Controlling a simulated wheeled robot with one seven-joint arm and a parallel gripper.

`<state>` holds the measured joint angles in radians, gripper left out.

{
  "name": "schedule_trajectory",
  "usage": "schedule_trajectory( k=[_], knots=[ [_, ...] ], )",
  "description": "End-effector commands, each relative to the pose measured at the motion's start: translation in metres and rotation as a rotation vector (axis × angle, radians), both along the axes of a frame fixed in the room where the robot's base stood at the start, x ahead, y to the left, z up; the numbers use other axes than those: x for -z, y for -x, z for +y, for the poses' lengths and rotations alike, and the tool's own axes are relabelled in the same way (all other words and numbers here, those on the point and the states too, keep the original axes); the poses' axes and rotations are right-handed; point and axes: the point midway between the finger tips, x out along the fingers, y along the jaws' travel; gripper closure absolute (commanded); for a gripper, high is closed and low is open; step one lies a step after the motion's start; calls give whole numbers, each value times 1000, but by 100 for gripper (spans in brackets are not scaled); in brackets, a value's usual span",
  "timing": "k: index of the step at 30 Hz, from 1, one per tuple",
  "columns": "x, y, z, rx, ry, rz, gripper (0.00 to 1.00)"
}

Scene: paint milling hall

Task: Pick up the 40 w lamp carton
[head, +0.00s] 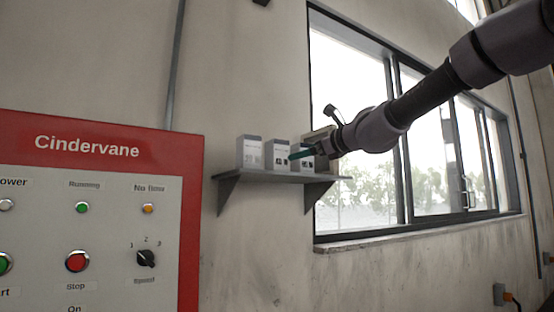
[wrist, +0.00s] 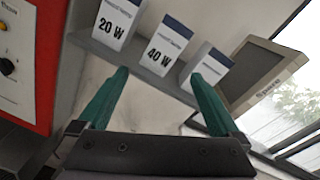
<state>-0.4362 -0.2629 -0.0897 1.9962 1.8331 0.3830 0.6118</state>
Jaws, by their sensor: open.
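The 40 W lamp carton (wrist: 166,47) is a white box with a dark blue top edge, standing in the middle of a row of three on a grey wall shelf (head: 262,178). It also shows in the head view (head: 277,155). My gripper (wrist: 158,78) is open and empty, its two green fingers pointing at the shelf, one tip on each side of the 40 W carton's lower part in the picture. The fingertips appear short of the carton; the exact gap is unclear. In the head view, my gripper (head: 302,154) hides part of the right carton.
The 20 W carton (wrist: 117,22) stands left of it, and another carton (wrist: 207,66), its label hidden by a finger, stands right. A beige box-like object (wrist: 262,72) is at the shelf's right end, near the window (head: 355,130). A red-framed control panel (head: 100,210) is at left.

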Motion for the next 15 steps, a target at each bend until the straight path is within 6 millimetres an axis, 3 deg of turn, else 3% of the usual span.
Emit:
schedule_trajectory(
  k=[6, 15],
  knots=[
    [-13, -34, 26, 58, -314, 192, 0],
    [-14, -69, 49, 72, -385, 241, 0]
  ],
)
